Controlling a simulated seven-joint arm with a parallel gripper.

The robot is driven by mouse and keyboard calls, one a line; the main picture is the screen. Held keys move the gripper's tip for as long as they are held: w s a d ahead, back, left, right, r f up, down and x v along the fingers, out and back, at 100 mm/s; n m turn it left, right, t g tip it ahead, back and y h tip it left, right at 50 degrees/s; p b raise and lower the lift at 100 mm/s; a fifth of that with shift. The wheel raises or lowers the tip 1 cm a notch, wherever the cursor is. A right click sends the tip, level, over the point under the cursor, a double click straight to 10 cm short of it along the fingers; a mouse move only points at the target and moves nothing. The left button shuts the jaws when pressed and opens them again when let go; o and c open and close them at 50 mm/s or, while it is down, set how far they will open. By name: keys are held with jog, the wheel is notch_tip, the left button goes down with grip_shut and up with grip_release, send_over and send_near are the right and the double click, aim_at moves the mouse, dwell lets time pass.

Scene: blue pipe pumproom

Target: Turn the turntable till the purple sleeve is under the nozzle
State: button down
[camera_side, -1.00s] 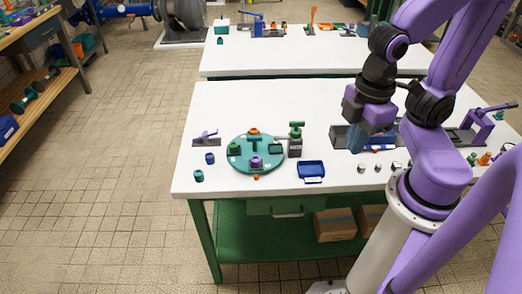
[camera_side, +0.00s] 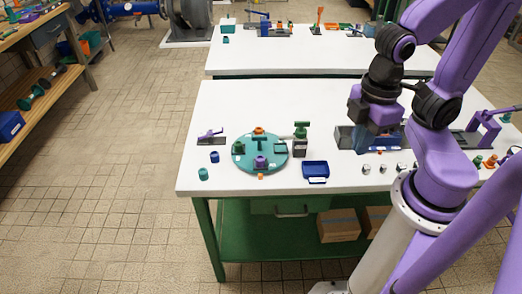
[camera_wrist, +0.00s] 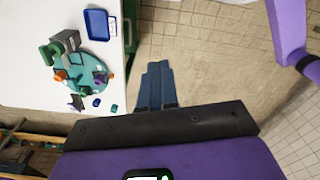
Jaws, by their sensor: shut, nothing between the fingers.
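The teal turntable (camera_side: 246,162) lies on the white table; it also shows in the wrist view (camera_wrist: 84,62). The purple sleeve (camera_side: 261,162) stands on its near side in the side view. An orange sleeve is on the far side (camera_side: 258,131) and a green one on the left (camera_side: 238,148). A dark post with a green head (camera_side: 301,131), apparently the nozzle stand, is beside the turntable's right edge; the purple sleeve is not beside it. My gripper (camera_side: 365,140) is well right of the turntable. In the wrist view its blue fingers (camera_wrist: 155,84) are together and empty.
A blue tray (camera_side: 315,170) lies right of the turntable. Blue and teal caps (camera_side: 203,174) and a small purple-handled fixture (camera_side: 211,137) are at its left. Several small metal pieces (camera_side: 383,168) lie near my gripper.

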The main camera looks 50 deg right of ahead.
jog(key=c, duration=1.5)
grip_release()
jog(key=o, duration=0.3)
jog(key=shift+w+a, duration=0.15)
jog(key=shift+w, duration=0.1)
jog(key=shift+o, duration=0.2)
jog(key=m, duration=0.3)
send_over(260, 144)
jog(key=f, duration=1.7)
jog(key=shift+w+d+f, duration=0.25)
jog(key=shift+w+f, duration=0.1)
jog(key=shift+f, duration=0.05)
grip_shut()
